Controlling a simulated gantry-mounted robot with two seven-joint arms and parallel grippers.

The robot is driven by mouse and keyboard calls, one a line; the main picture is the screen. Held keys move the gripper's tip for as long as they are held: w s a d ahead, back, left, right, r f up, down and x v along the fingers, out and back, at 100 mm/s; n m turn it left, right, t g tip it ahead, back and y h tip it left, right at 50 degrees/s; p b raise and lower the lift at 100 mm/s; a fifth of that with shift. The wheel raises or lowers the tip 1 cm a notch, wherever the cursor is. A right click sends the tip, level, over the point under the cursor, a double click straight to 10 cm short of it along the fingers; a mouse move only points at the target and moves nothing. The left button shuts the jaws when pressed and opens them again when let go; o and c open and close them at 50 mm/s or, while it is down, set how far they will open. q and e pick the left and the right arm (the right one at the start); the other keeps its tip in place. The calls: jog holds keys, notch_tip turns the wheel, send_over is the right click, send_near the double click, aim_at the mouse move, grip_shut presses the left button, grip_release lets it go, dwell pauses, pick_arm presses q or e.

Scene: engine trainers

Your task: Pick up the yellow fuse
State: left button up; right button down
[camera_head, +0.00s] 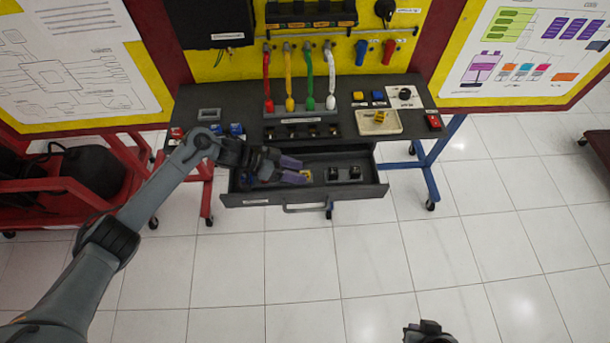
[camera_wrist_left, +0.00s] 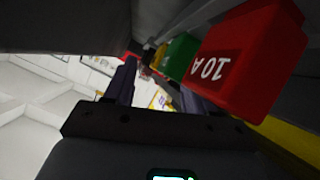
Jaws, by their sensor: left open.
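My left gripper (camera_head: 291,170) reaches into the open drawer (camera_head: 362,193), with its purple-tipped fingers apart. A small yellow piece (camera_head: 307,174), probably the yellow fuse, shows in the drawer just right of the fingertips; contact cannot be told. In the left wrist view, a large red fuse marked 10A (camera_wrist_left: 250,55) is close to the camera, with a green fuse (camera_wrist_left: 181,56) beyond it and a yellow patch (camera_wrist_left: 160,54) behind that. The left gripper's fingers (camera_wrist_left: 158,90) also show there, apart. A dark part of my right gripper (camera_head: 430,330) shows at the bottom edge; its jaws are unclear.
Black blocks (camera_head: 344,173) sit in the drawer to the right. On the bench above stand a cream tray (camera_head: 392,128) with a yellow piece (camera_head: 380,117) and a rack of coloured leads (camera_head: 300,105). The tiled floor in front is clear.

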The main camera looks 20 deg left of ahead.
pick_arm(q)
jog(key=shift+w+d+f, duration=0.15)
jog(key=shift+d+f, duration=0.05)
jog(key=shift+d, duration=0.2)
jog(key=shift+c, duration=0.2)
grip_shut()
jog(key=shift+r, duration=0.1)
